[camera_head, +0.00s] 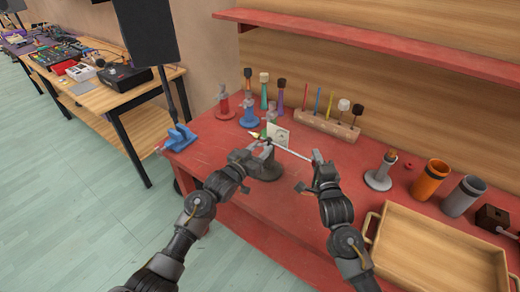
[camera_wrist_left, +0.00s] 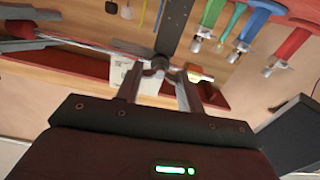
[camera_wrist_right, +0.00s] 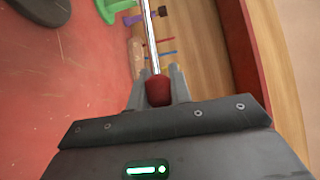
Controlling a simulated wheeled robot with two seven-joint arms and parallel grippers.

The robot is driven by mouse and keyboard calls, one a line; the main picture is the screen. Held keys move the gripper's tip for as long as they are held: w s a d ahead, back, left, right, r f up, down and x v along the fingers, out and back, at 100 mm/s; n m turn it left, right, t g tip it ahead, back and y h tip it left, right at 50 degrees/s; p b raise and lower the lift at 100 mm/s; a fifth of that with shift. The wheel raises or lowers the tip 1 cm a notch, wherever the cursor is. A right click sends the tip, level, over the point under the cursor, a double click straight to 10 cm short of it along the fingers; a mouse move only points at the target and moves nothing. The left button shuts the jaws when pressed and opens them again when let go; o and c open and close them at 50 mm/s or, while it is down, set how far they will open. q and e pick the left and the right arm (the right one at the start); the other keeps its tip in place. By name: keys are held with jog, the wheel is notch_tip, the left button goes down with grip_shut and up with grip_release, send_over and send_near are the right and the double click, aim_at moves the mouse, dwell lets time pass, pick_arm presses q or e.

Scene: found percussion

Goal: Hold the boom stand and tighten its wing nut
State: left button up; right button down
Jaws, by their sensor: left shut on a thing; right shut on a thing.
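The boom stand has a dark round base (camera_head: 267,173) on the red bench and a thin silver boom rod (camera_head: 292,152). My left gripper (camera_head: 264,147) is at the top of the post. In the left wrist view, its fingers (camera_wrist_left: 159,82) are shut on a small grey piece at the joint, which looks like the wing nut (camera_wrist_left: 160,66). The dark post (camera_wrist_left: 174,28) runs behind it. My right gripper (camera_head: 317,160) is shut on the red end (camera_wrist_right: 157,90) of the rod, clear of the bench. The rod leads away from it in the right wrist view.
A blue clamp (camera_head: 179,136) sits at the bench's left edge. Behind the stand are upright coloured handles and a wooden block (camera_head: 325,123) of mallets. An orange cup (camera_head: 429,180) and a wooden tray (camera_head: 405,279) are at right. A red shelf (camera_head: 380,52) hangs above.

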pick_arm(q)
jog(key=o, duration=1)
jog(key=shift+a, duration=0.1)
jog(key=v, duration=1.2)
pick_arm(e)
jog(key=c, duration=1.2)
grip_release()
